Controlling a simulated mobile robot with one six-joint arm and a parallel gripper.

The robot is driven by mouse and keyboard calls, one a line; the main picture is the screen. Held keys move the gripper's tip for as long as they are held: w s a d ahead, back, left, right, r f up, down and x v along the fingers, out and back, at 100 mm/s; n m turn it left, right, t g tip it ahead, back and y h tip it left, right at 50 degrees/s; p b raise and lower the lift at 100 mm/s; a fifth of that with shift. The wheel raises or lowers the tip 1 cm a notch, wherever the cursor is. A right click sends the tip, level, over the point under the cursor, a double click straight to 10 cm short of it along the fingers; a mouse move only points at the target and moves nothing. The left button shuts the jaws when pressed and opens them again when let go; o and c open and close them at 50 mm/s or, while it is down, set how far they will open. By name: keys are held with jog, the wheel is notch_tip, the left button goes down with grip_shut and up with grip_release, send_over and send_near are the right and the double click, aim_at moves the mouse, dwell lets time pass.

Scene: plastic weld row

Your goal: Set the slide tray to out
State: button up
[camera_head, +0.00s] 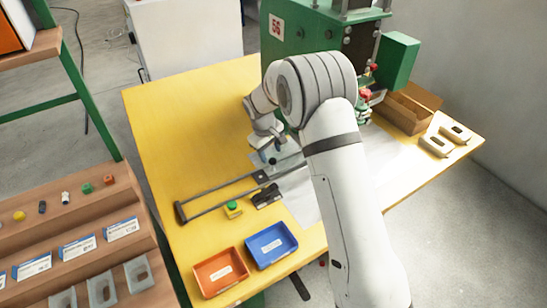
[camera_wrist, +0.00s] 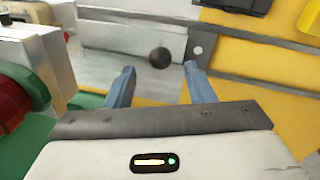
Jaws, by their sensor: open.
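The slide tray (camera_head: 287,164) is a light grey metal piece on the yellow table, mostly hidden by my arm in the head view. Two dark parallel rails (camera_head: 225,190) run from it to the lower left and end at a crossbar. In the wrist view the tray's pale front face (camera_wrist: 115,38) carries a round dark knob (camera_wrist: 159,57). My gripper (camera_wrist: 159,70) is open, and its two blue-grey fingers stand either side of the knob in that view. I cannot tell whether they touch it. In the head view my gripper (camera_head: 270,153) is low over the tray.
A green machine (camera_head: 300,28) stands behind the tray. A yellow box with a green button (camera_head: 233,209) and a black block (camera_head: 266,196) sit near the rails. An orange bin (camera_head: 220,271) and a blue bin (camera_head: 271,244) stand at the front edge. The table's left part is clear.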

aim_at(273, 158)
jog(key=shift+w+d+f, duration=0.15)
jog(key=shift+f, duration=0.85)
jog(key=shift+w+d+f, duration=0.15)
jog(key=shift+f, duration=0.8)
jog(key=shift+c, duration=0.6)
grip_shut()
jog(key=shift+d, duration=0.1)
